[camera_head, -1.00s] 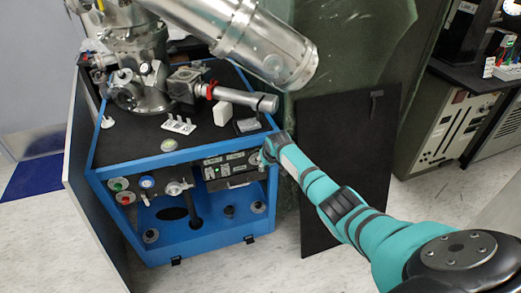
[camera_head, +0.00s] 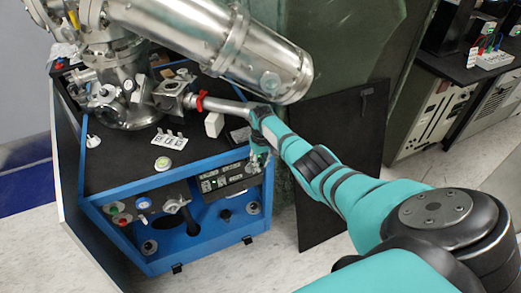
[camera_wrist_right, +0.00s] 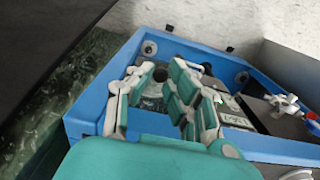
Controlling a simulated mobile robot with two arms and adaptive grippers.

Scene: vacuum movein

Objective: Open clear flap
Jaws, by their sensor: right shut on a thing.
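The control panel (camera_head: 222,178) is set in the front of a blue-framed cabinet. My right gripper (camera_head: 260,158) is at the right end of this panel, below the cabinet top; its fingers are small and partly hidden by the wrist. In the right wrist view, its teal-padded fingers (camera_wrist_right: 153,92) stand on either side of a small, clear-looking piece (camera_wrist_right: 153,90), which seems to be the clear flap. The fingers hide much of it, so its edges and how far it is open cannot be told. My left gripper is not in view.
Above the panel, a large steel cylinder (camera_head: 215,40) and a thinner pipe (camera_head: 228,104) reach over the cabinet top, close to my right wrist. A dark board (camera_head: 340,160) leans at the right. Knobs and a valve (camera_head: 175,205) are left of the panel.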

